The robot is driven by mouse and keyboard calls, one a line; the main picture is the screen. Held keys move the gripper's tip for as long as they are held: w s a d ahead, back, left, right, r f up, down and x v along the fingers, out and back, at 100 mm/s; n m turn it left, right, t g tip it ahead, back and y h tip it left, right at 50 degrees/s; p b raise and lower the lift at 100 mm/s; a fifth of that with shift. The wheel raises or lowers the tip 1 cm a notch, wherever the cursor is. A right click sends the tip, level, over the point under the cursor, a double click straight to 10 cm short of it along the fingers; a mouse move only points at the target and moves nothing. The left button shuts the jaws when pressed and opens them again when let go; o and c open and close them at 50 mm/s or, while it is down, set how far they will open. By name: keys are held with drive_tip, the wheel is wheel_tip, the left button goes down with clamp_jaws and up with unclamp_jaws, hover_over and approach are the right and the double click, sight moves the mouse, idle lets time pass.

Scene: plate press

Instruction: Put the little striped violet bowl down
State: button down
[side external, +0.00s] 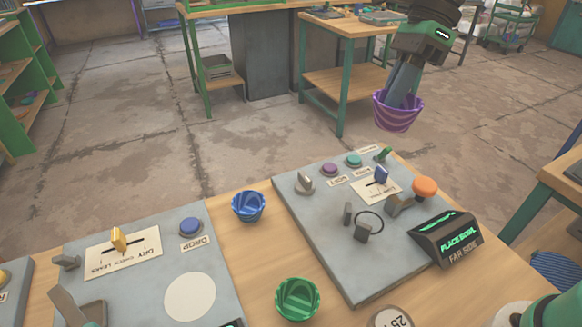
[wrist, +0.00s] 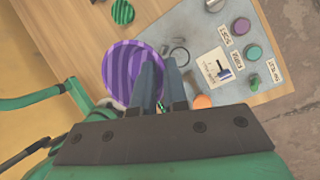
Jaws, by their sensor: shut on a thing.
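The little striped violet bowl (side external: 396,112) hangs in the air in the side external view, beyond the far right edge of the bench. My gripper (side external: 405,88) is shut on it, with its fingers reaching down at the bowl. In the wrist view the violet bowl (wrist: 135,72) shows its striped inside, and my gripper (wrist: 163,78) has its fingers at the bowl's right side. A display (side external: 446,239) on the right panel reads "PLACE BOWL FAR SIDE".
A striped blue bowl (side external: 248,206) and a striped green bowl (side external: 297,299) stand on the bench between two grey panels. The right panel (side external: 330,240) carries buttons, an orange knob (side external: 424,188) and levers. The left panel (side external: 140,275) has a white disc (side external: 190,296).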

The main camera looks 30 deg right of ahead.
drive_tip(key=w+a+f+n, duration=0.1)
drive_tip(key=w+a+f, duration=0.1)
drive_tip(key=a, duration=0.4)
drive_tip(key=w+a+f+n, duration=0.1)
drive_tip(key=w+a, duration=0.1)
drive_tip(key=a, duration=0.4)
drive_tip(key=n+g, duration=0.2)
hover_over(182, 288)
drive_tip(key=w+d, duration=0.1)
drive_tip(key=d, duration=0.1)
wheel_tip(182, 288, down, 8)
drive_tip(key=shift+h, duration=0.4)
drive_tip(key=f, duration=0.7)
drive_tip(key=shift+s+a+f, duration=0.1)
drive_tip(key=shift+a+f, duration=0.1)
drive_tip(key=shift+a, duration=0.15)
drive_tip(key=shift+f, duration=0.5)
drive_tip(key=c, duration=0.9)
unclamp_jaws()
drive_tip(key=shift+f, duration=0.1)
